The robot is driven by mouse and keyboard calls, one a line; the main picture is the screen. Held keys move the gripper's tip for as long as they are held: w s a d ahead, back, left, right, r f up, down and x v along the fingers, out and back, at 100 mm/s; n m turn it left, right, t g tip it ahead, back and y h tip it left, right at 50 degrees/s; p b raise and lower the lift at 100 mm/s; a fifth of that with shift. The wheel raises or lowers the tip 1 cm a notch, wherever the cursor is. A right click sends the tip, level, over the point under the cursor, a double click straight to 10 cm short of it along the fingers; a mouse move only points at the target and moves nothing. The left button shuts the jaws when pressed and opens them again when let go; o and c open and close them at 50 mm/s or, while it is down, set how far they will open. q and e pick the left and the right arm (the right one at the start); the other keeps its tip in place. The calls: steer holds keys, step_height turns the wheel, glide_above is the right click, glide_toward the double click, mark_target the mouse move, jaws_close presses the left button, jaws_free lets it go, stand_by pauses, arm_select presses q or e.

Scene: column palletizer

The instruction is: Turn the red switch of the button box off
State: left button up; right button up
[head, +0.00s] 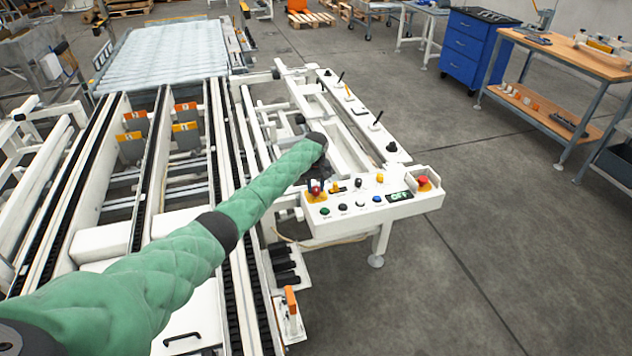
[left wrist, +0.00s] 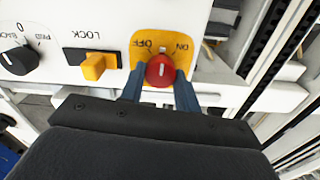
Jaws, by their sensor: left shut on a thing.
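The button box (head: 350,212) is a white panel on the machine's near right corner. Its red switch (head: 316,188) sits on a yellow plate (head: 318,198) at the panel's left end. In the left wrist view the red switch (left wrist: 160,70) shows close up, with OFF and ON printed on the yellow plate (left wrist: 193,42). Its small white mark lies between the two words; I cannot tell its exact setting. My left gripper (left wrist: 160,92) is shut on the red switch, with a dark blue finger on each side. My right gripper is not in view.
Beside the switch are a yellow LOCK knob (left wrist: 94,66) and a black selector (left wrist: 18,58). The panel also has several coloured buttons, a green display (head: 399,196) and a red emergency stop (head: 423,182).

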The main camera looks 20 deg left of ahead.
arm_select(q)
steer(key=shift+r+n+p, duration=0.2)
steer(key=shift+n+p, duration=0.45)
steer(key=shift+n, duration=0.35)
steer(key=n+p, duration=0.3)
steer(key=n, duration=0.2)
steer(key=shift+n+p, duration=0.3)
steer(key=shift+n, duration=0.1)
steer(key=shift+a+f+n+p, duration=0.15)
steer(key=shift+n+p, duration=0.2)
steer(key=shift+n, duration=0.45)
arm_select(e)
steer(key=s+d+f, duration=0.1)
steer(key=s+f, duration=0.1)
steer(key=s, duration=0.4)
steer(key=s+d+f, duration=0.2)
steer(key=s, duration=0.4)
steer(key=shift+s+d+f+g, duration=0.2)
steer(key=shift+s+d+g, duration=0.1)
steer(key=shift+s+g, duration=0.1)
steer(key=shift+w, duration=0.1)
arm_select(q)
steer(key=o, duration=1)
steer(key=shift+s, duration=0.1)
